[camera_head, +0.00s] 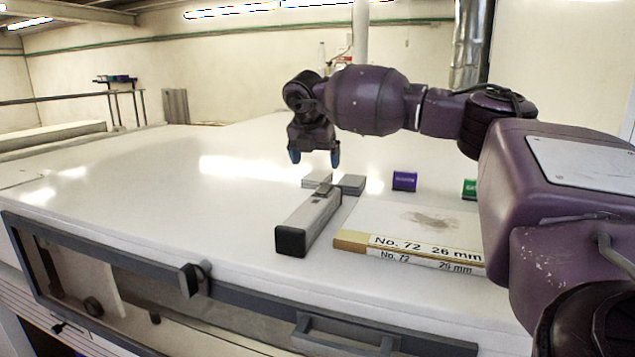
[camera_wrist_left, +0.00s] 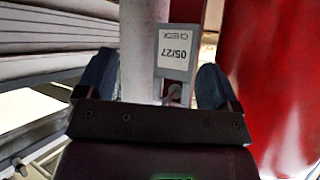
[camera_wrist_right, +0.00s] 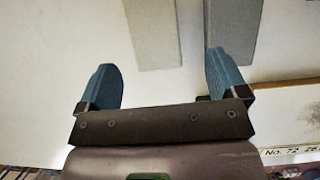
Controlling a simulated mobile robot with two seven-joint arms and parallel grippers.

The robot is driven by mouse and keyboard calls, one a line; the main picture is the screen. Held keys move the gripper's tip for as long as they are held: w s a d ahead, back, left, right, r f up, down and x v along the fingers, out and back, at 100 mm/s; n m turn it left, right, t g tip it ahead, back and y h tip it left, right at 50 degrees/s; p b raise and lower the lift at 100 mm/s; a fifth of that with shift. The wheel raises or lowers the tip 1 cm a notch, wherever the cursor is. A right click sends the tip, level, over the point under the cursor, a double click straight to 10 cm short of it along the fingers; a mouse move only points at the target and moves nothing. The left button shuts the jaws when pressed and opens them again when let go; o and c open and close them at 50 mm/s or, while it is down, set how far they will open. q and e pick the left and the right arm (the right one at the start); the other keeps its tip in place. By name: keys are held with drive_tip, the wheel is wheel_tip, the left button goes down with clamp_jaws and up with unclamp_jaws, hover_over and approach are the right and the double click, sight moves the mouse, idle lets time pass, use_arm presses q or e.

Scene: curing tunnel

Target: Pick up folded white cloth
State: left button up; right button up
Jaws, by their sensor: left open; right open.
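Two small flat grey-white pieces lie side by side on the white tunnel top. The left, paler one (camera_head: 315,182) looks most like the folded white cloth; the right one (camera_head: 351,184) is greyer. In the right wrist view the paler piece (camera_wrist_right: 152,35) and the greyer piece (camera_wrist_right: 232,42) lie beyond the fingers, cut off by the top edge. My right gripper (camera_head: 314,157) points down, open and empty, above and apart from them. My left gripper (camera_wrist_left: 153,88) is outside the head view; its wrist view shows it open, with a pale post and a tag behind the fingers.
A long grey device with a dark end (camera_head: 308,222) lies just in front of the pieces. Boards marked No. 72 (camera_head: 410,240) lie to its right. A purple block (camera_head: 404,181) and a green block (camera_head: 469,189) stand behind. The tunnel top's left (camera_head: 150,190) is clear.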

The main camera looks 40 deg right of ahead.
sight(317, 175)
drive_tip(key=shift+w+x, duration=0.2)
drive_tip(key=shift+x, duration=1.15)
drive_tip(key=shift+w+x, duration=0.2)
drive_tip(key=shift+x, duration=1.15)
drive_tip(key=shift+d+r, duration=0.1)
drive_tip(key=c, duration=1.1)
drive_tip(key=shift+o, duration=0.2)
drive_tip(key=shift+r, duration=0.15)
wheel_tip(317, 175, up, 20)
drive_tip(key=shift+f+b, duration=0.1)
drive_tip(key=shift+b, duration=0.45)
